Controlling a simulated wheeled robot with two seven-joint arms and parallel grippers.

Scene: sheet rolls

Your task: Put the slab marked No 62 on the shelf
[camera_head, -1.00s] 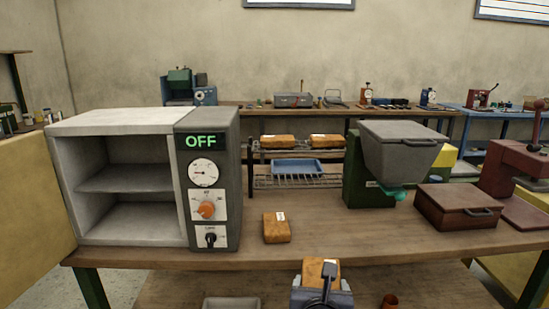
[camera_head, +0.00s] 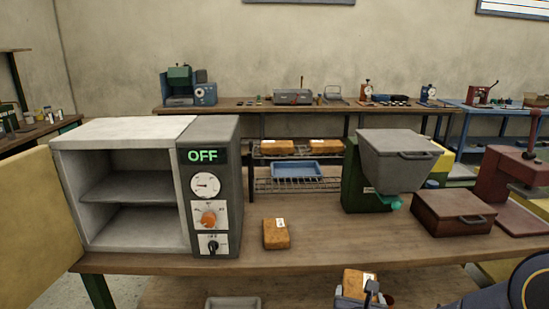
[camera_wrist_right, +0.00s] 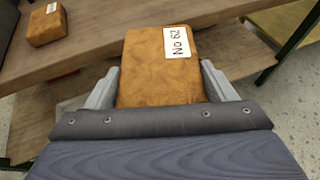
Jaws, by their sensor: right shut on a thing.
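The orange-brown slab with a white label reading No 62 (camera_wrist_right: 158,72) is between the two fingers of my right gripper (camera_wrist_right: 160,90) in the wrist view. My right gripper (camera_head: 357,292) is shut on the slab. In the head view the held slab (camera_head: 358,280) is at the bottom, in front of the table's front edge. A wire rack shelf (camera_head: 297,184) stands at the back of the table, with two similar slabs (camera_head: 278,147) on its upper level. My left gripper is out of view.
Another labelled slab (camera_head: 277,235) lies on the table (camera_head: 340,245) right of an open oven (camera_head: 215,150) marked OFF, which has an empty inner shelf (camera_head: 130,187). A blue tray (camera_head: 297,170) sits on the rack. A grey hopper machine (camera_head: 395,160) and dark red box (camera_head: 452,213) stand right.

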